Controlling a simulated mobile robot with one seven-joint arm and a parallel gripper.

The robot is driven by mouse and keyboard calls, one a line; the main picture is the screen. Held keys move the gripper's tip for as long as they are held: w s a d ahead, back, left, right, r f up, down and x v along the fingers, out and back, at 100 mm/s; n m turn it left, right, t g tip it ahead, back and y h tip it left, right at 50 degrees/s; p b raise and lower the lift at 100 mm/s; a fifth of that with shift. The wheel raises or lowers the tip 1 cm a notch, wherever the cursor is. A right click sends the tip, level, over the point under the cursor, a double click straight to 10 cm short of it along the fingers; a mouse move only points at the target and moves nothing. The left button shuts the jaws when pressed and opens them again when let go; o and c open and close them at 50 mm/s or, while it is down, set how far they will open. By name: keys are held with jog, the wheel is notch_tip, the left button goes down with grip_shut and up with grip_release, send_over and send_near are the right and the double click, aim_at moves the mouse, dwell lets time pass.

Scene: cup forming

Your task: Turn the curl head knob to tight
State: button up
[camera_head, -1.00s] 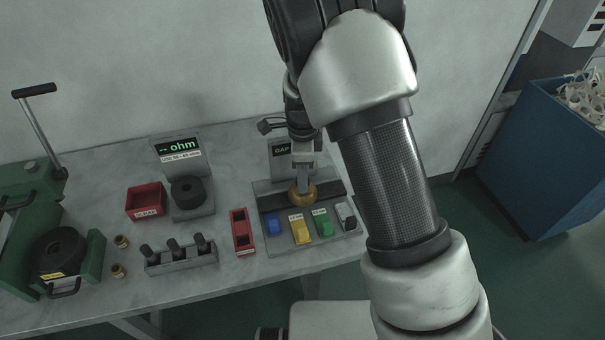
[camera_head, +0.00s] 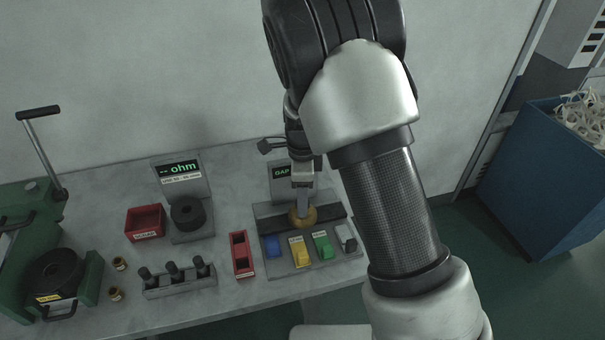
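My gripper (camera_head: 304,203) points down at a round brass-coloured piece (camera_head: 303,218) on the grey fixture with the GAP display (camera_head: 282,172). Its fingertips meet or overlap the brass piece in the view; I cannot tell whether they grip it or whether they are parted. A black round part with a yellow label (camera_head: 55,276) sits on the green machine (camera_head: 18,238) at the far left. A black round part (camera_head: 187,213) stands before the ohm display (camera_head: 180,169). No knob can be surely read as the curl head knob, and no "tight" mark is legible.
Blue (camera_head: 272,246), yellow (camera_head: 300,252), green (camera_head: 322,246) and grey (camera_head: 346,238) pieces line the fixture's front. Left of it are a narrow red tray (camera_head: 242,255), a rack of black pegs (camera_head: 180,283), a red bin (camera_head: 145,224) and small brass cups (camera_head: 119,264). A blue bin (camera_head: 540,180) stands right.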

notch_tip(320, 180, up, 17)
jog(key=p, duration=0.1)
jog(key=shift+f, duration=0.15)
dwell(0.4)
jog(key=s+d+r+n+t+y+p, duration=0.2)
jog(key=s+d+r+n+t+p, duration=0.1)
jog(key=s+d+r+n, duration=0.75)
jog(key=s+d+r+n+t+h+p, duration=0.1)
jog(key=s+d+r+n, duration=0.1)
jog(key=s, duration=0.4)
jog(key=s+d+r+n+t+h+p, duration=0.1)
jog(key=s+r+n, duration=0.2)
jog(key=s+n, duration=0.2)
jog(key=shift+s+d+r+t, duration=0.2)
jog(key=shift+s+d+t, duration=0.15)
jog(key=shift+s, duration=0.35)
jog(key=shift+n, duration=0.25)
